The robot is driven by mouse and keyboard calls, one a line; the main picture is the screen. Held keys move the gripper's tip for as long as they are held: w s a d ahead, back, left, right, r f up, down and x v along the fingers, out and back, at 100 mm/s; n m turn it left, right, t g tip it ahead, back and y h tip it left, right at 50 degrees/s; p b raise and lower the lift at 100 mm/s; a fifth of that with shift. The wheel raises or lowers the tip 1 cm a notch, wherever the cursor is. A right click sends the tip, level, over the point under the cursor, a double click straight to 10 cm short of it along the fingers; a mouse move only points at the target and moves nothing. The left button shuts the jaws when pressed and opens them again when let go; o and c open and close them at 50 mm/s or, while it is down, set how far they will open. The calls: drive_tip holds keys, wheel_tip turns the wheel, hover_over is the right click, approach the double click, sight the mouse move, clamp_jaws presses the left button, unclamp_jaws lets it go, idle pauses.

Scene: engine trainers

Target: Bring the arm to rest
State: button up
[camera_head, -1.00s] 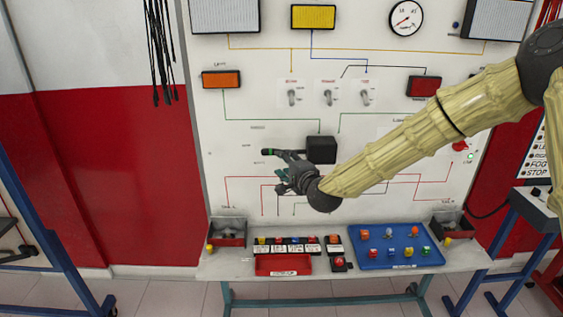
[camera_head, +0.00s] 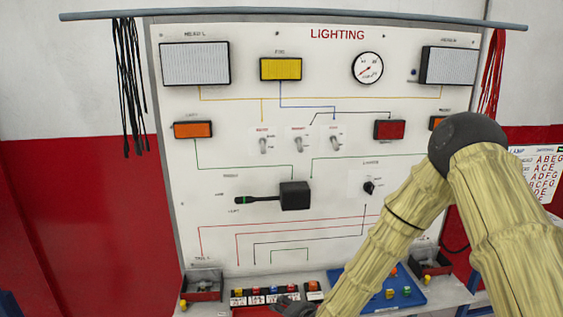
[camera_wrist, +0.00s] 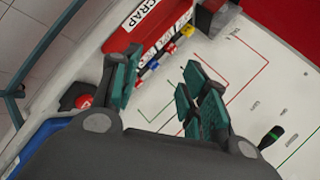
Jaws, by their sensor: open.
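My gripper (camera_wrist: 158,78) is open, with two green-padded fingers apart and nothing between them in the wrist view. In the head view my gripper (camera_head: 292,304) is small and dark at the bottom edge, in front of the lower part of the lighting panel (camera_head: 320,220). It overlaps the small coloured parts on the bench, and I cannot tell whether it touches anything. My tan-sleeved arm reaches in from the right, bent at a dark elbow, and hides the panel's lower right.
A lever box (camera_head: 295,195) juts from the panel; its lever also shows in the wrist view (camera_wrist: 270,138). A red bin (camera_wrist: 145,25) marked SCRAP and a blue tray (camera_head: 404,294) are on the bench. Black cables (camera_head: 127,90) hang left, red cables (camera_head: 491,75) right.

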drive_tip(key=s+d+f+n+g+h, duration=0.25)
drive_tip(key=s+d+f, duration=0.35)
drive_tip(key=s+f, duration=0.45)
drive_tip(key=s+d+f+n+g+h, duration=0.1)
drive_tip(key=s+d, duration=0.4)
drive_tip(key=s, duration=0.5)
drive_tip(key=s+d+f+n+g+h, duration=0.1)
drive_tip(key=s+d+f, duration=0.4)
drive_tip(key=s, duration=0.6)
drive_tip(key=s+d+f+n+g+h, duration=0.1)
drive_tip(key=s+d+f+n+g, duration=0.2)
drive_tip(key=s+d, duration=0.3)
drive_tip(key=s+g, duration=0.1)
drive_tip(key=s, duration=0.3)
drive_tip(key=shift+s+n+g, duration=0.15)
drive_tip(key=shift+n+g, duration=0.2)
drive_tip(key=shift+f, duration=0.1)
